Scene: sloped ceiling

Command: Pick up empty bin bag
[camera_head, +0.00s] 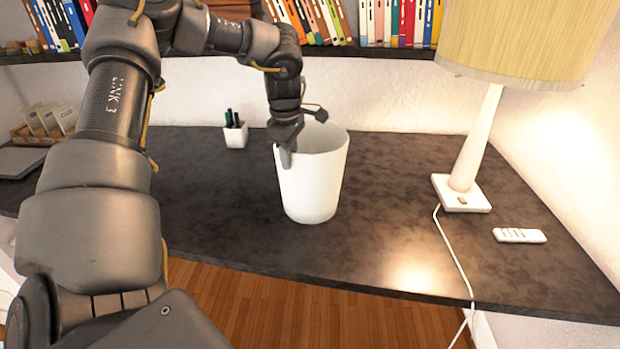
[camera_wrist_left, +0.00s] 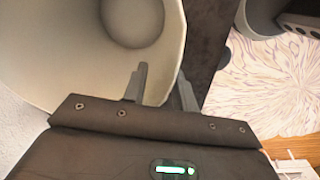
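A white, slightly tapered bin (camera_head: 318,185) stands upright on the dark desk, with its mouth facing up. No separate bag can be made out in it. My left gripper (camera_head: 286,155) points down at the left part of the bin's rim. In the left wrist view, my left gripper (camera_wrist_left: 162,80) has its two fingers apart, one over the inside of the bin (camera_wrist_left: 60,55) and one just outside its rim. The wall lies between them, and a gap shows on the inner side. The bin's round bottom looks grey and empty. My right gripper is not in view.
The dark desk (camera_head: 390,240) has clear room around the bin. A white pen cup (camera_head: 235,135) stands behind left. A lamp (camera_head: 473,150), its cord and a white remote (camera_head: 519,235) are at right. A bookshelf (camera_head: 370,50) hangs above. A patterned rug (camera_wrist_left: 262,85) shows below.

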